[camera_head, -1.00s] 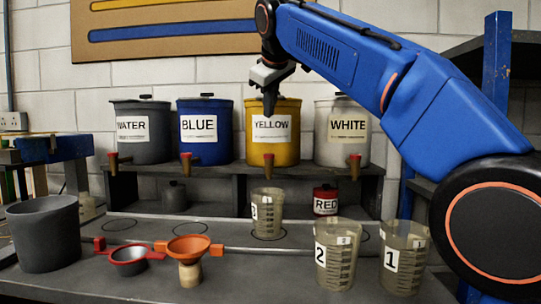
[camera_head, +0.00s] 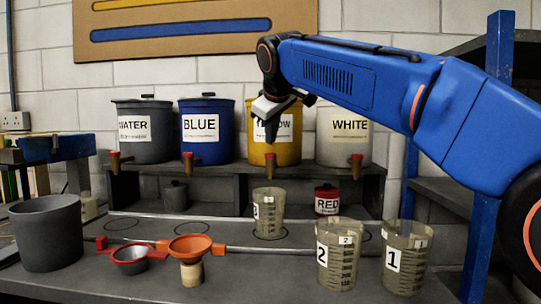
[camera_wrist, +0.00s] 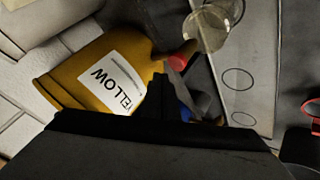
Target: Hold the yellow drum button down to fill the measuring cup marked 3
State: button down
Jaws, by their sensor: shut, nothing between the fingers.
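The yellow drum (camera_head: 288,147) stands on the shelf, and its label is partly covered by my gripper (camera_head: 271,140). Its tap, with a red-brown button (camera_head: 270,158) on top, sticks out at the drum's lower front. My gripper is shut and empty, pointing down in front of the drum, just above the button; I cannot tell whether it touches. The measuring cup marked 3 (camera_head: 268,214) stands upright below this tap, its number partly turned away. In the wrist view the yellow drum (camera_wrist: 75,75) lies left of the dark fingers, and a clear cup (camera_wrist: 207,27) shows beyond.
Water (camera_head: 142,150), blue (camera_head: 207,152) and white (camera_head: 345,148) drums flank the yellow one. Cups 2 (camera_head: 337,265) and 1 (camera_head: 404,265) stand at the front right. A grey bucket (camera_head: 47,235), an orange funnel (camera_head: 190,246) and a red-handled strainer (camera_head: 131,262) are at left.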

aim_at(271, 156)
jog(key=shift+f, duration=0.5)
jog(key=shift+f, duration=0.15)
dwell(1.7)
jog(key=shift+f, duration=0.3)
jog(key=shift+f, duration=0.45)
dwell(4.9)
